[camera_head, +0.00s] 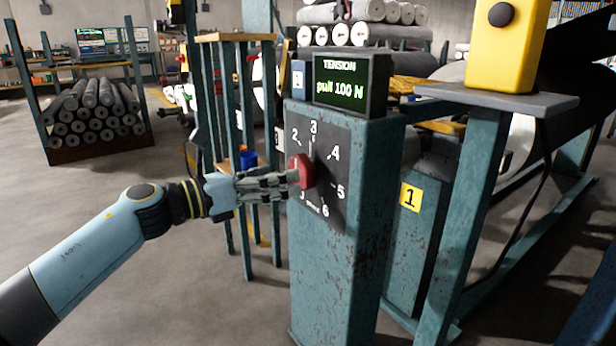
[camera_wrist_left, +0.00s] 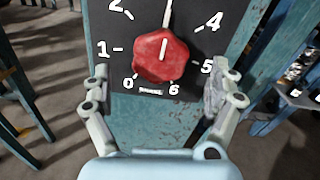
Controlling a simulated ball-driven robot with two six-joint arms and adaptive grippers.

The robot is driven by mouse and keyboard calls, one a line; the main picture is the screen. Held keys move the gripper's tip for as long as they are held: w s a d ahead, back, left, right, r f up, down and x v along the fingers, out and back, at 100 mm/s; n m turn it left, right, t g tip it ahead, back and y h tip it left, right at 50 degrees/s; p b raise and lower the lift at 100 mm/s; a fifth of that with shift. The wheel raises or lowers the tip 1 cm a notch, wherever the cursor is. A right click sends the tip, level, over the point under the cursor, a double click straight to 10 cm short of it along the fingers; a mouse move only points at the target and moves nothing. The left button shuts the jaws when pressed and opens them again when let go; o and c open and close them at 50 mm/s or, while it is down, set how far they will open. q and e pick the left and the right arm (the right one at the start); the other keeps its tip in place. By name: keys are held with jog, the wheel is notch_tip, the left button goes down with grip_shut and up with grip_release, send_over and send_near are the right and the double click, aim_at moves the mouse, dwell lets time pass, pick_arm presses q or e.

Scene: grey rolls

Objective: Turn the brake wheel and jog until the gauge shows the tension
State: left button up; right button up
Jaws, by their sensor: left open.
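The red brake wheel (camera_head: 303,171) sits on a dark dial plate (camera_head: 333,195) numbered 0 to 6, on a worn teal post. It also shows in the left wrist view (camera_wrist_left: 161,60), its white mark pointing up, roughly toward 3. My left gripper (camera_head: 292,179) is open in front of the wheel, with one finger on each side. In the wrist view both fingers stand apart from it. The gauge (camera_head: 345,83) above the dial reads TENSION, with a green line containing 100 that is hard to read. A yellow box (camera_head: 508,50) with a black button (camera_head: 501,14) stands at upper right. My right gripper is not in view.
The yellow box rests on a grey shelf (camera_head: 497,98) on a teal post. A teal block with a yellow label 1 (camera_head: 410,197) stands behind. A rack of grey rolls (camera_head: 95,110) is at the far left. The floor (camera_head: 180,280) at lower left is clear.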

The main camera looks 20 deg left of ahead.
aim_at(301, 171)
pick_arm(q)
jog(key=b+x, duration=0.1)
jog(key=x, duration=0.5)
jog(key=shift+f, duration=0.1)
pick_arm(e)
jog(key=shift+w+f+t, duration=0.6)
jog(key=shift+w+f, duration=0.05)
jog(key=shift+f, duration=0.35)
pick_arm(q)
jog(key=c, duration=1.2)
